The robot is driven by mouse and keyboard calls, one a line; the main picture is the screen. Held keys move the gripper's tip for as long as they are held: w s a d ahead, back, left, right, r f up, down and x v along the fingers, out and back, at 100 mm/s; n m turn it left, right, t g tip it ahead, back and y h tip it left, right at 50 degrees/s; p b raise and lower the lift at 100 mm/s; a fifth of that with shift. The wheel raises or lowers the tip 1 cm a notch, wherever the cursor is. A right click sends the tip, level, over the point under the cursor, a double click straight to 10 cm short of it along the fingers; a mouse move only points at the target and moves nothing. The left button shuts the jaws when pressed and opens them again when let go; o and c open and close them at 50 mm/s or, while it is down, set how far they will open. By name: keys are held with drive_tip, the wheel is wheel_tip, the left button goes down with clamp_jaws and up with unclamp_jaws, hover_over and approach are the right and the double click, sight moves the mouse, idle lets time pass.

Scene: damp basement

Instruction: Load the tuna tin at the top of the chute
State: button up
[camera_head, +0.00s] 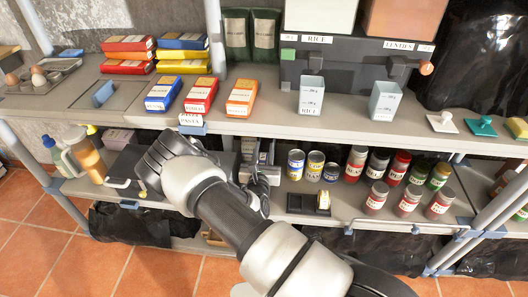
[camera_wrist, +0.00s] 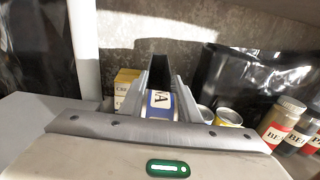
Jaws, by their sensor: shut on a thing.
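My gripper (camera_head: 262,172) is low over the lower shelf, left of the row of tins. It also shows in the wrist view (camera_wrist: 160,88), its two fingers pointing away and set on either side of a blue tin (camera_wrist: 160,103) with a white label, of which only the letter A reads. The gripper is shut on this tin, which I take for the tuna tin. A dark, narrow upright thing (camera_wrist: 155,70) stands just beyond the tin between the fingers; it may be the chute, but I cannot tell. In the head view the held tin is not clearly visible.
Several tins (camera_head: 295,164) and red-labelled jars (camera_head: 375,196) stand to the right on the lower shelf. A small black holder (camera_head: 308,204) with a yellow tin sits at its front. The upper shelf (camera_head: 250,124) overhangs. A bottle (camera_head: 86,155) stands at the left.

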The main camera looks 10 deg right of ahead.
drive_tip(key=shift+f, duration=0.3)
drive_tip(key=o, duration=1.2)
drive_tip(key=shift+s+f, duration=0.1)
drive_tip(key=shift+o, duration=0.2)
drive_tip(key=shift+s+d+f+g, duration=0.1)
drive_tip(key=shift+s+d+g, duration=0.05)
drive_tip(key=shift+d+g, duration=0.15)
drive_tip(key=shift+s, duration=0.1)
drive_tip(key=a+p+v, duration=0.1)
drive_tip(key=p+v, duration=0.1)
drive_tip(key=v, duration=1.5)
drive_tip(key=shift+p, duration=0.3)
